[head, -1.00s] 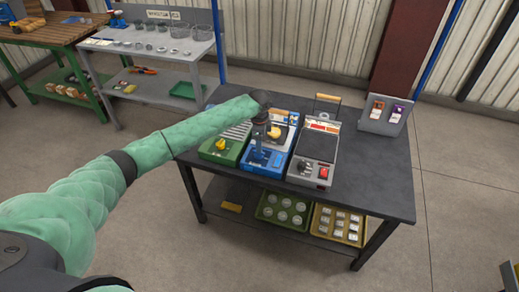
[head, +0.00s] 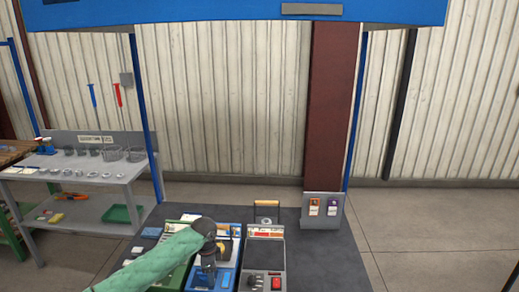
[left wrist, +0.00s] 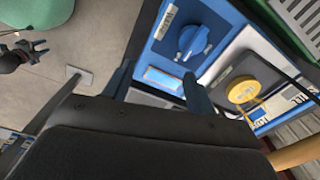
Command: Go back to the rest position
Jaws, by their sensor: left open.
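My left arm in its green sleeve reaches over the dark workbench (head: 330,262) from below in the head view. My left gripper (head: 208,272) points down above the blue device (head: 226,278). In the left wrist view the left gripper (left wrist: 160,88) is open, with nothing between its fingers. Beyond them lies the blue panel with a blue knob (left wrist: 193,42) and a light blue block. A yellow round knob (left wrist: 242,89) is to the right. A dark gripper-like shape (left wrist: 20,57), probably my right gripper, is small at the left edge; its jaws are unclear.
A grey device with a red button (head: 264,262) stands right of the blue one. A grey card stand (head: 322,210) is at the bench's back right. A grey table (head: 75,180) with beakers stands at left. Open floor lies right of the bench.

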